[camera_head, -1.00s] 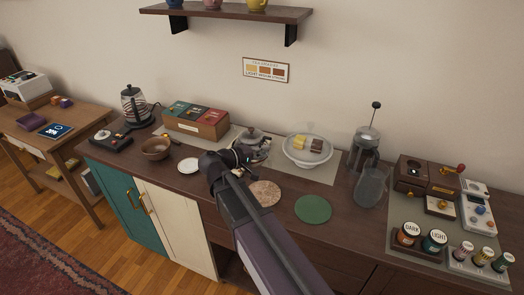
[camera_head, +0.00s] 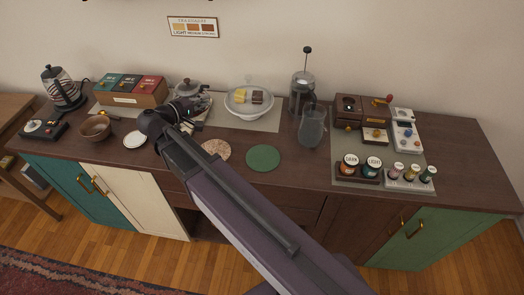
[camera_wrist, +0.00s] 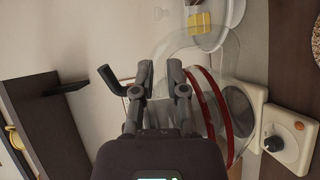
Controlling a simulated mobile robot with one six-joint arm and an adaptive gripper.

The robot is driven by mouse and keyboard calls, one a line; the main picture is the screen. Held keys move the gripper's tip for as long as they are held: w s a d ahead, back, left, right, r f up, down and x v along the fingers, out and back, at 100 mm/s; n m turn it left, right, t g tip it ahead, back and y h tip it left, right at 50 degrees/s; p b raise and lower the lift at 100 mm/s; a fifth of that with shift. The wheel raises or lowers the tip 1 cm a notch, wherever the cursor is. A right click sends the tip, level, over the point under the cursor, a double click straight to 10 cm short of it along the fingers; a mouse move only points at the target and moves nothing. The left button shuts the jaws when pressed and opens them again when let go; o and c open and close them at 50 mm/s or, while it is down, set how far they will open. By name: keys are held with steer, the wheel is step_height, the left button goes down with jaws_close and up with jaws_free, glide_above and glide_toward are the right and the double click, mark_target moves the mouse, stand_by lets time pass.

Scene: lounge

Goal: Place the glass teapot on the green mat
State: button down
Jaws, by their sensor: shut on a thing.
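The glass teapot (camera_head: 187,87) is clear with a grey lid, at the back of the counter left of centre. It is partly hidden by my gripper (camera_head: 187,108). In the wrist view, which is turned sideways, the clear teapot body (camera_wrist: 205,62) has red bands, and my gripper (camera_wrist: 163,88) is shut on it; the exact grip point is unclear. The teapot is at a white warmer with a dark knob (camera_wrist: 273,144); I cannot tell whether it touches it. The round green mat (camera_head: 263,158) lies bare at the counter's front, right of the teapot.
A patterned round mat (camera_head: 215,150) lies just left of the green mat. A white bowl (camera_head: 240,110) stands right of the teapot, then a French press (camera_head: 302,93) and glass jug (camera_head: 312,129). A tea box (camera_head: 132,99) and white saucer (camera_head: 135,140) are left.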

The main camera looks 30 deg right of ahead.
step_height(320, 180, up, 16)
steer(key=p, duration=1.5)
steer(key=shift+a, duration=0.1)
